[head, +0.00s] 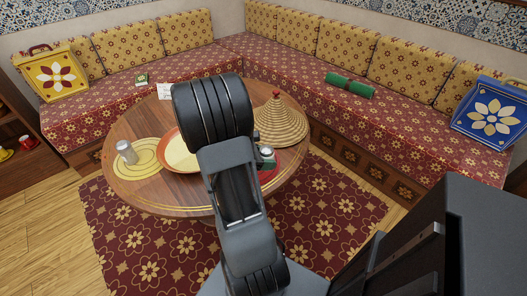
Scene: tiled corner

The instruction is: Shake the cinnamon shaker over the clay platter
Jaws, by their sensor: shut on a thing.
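The clay platter (170,139) is round, with an orange-brown rim and a cream inside. It lies on the round wooden table, left of my arm, which covers its right part. A small grey shaker (126,153) with a pale top stands upright on the yellow round mat, left of the platter. A small silver-topped item (266,154) shows just right of my arm, partly covered. I cannot tell which of these, if either, is the cinnamon shaker.
Cushioned benches close off the back; the table's front left is bare.

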